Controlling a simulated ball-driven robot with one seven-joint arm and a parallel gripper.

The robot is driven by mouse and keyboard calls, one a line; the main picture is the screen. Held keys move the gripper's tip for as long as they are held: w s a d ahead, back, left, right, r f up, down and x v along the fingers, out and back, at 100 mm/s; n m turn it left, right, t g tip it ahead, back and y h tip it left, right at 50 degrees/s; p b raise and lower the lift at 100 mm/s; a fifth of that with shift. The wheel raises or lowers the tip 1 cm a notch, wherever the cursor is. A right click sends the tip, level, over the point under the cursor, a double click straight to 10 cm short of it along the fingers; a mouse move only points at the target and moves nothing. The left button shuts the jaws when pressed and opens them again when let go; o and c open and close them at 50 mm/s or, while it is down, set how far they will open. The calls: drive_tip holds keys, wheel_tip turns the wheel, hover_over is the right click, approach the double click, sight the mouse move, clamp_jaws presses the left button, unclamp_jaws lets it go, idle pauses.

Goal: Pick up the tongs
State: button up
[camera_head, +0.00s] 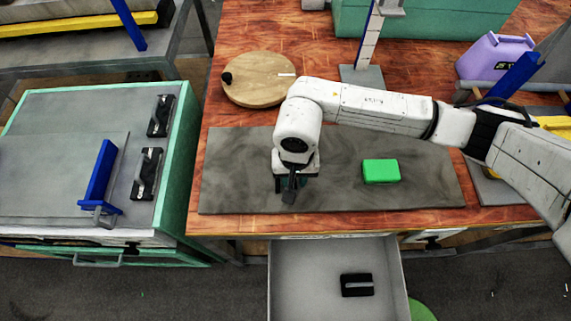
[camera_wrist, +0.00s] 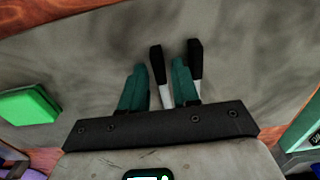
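The tongs (camera_wrist: 195,60) show in the wrist view as two silver arms with black ends, over the grey mat. My gripper (camera_wrist: 158,68) has two teal fingers, spread apart and pointing down at the tongs. The left tong arm shows between my fingers, and the right finger appears between the two tong arms. I cannot tell whether the fingers touch the tongs. In the head view my gripper (camera_head: 293,184) is low over the left part of the mat, and it and the wrist hide most of the tongs. The tongs' lower parts are hidden in the wrist view.
A green block (camera_head: 381,171) lies on the grey mat (camera_head: 235,165) right of my gripper. A round wooden board (camera_head: 258,80) lies behind. An open drawer (camera_head: 310,290) holding a black item (camera_head: 357,285) juts out in front. A purple jug (camera_head: 495,57) stands back right.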

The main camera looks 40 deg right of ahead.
clamp_jaws()
drive_tip(key=shift+r, duration=0.1)
idle(0.3)
